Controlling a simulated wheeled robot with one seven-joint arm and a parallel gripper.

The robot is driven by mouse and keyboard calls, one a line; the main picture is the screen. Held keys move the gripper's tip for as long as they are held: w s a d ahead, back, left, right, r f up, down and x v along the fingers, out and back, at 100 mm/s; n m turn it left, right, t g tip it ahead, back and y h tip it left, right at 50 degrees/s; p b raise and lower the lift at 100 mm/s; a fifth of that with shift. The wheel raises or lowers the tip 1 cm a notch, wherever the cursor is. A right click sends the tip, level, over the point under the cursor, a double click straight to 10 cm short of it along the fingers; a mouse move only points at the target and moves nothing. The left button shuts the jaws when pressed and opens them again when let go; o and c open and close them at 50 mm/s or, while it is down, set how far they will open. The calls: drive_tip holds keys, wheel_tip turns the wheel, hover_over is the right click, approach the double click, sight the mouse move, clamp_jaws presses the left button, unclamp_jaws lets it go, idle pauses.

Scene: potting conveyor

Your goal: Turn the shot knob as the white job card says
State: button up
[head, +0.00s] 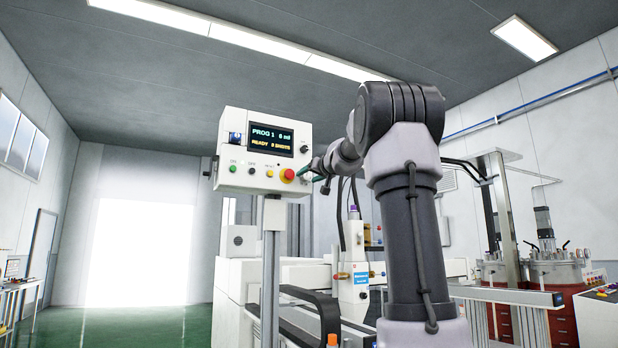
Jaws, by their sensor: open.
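A white control box (259,185) stands on a grey post left of centre. Its dark screen (270,137) reads "PROG 1", what looks like "6 ml", and "READY 0 SHOTS". A small dark knob (304,149) sits right of the screen; its pointer is too small to read. A blue-and-dark fitting (235,138) sits left of the screen. My gripper (311,180) is open, its greenish fingertips apart, at the box's lower right, below the knob and close to the red stop button in the picture. I cannot make out a white job card.
A white dispensing unit (352,262) stands behind. Red drum stations (560,300) stand at right. Green floor (130,325) is clear at left.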

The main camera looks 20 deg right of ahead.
clamp_jaws()
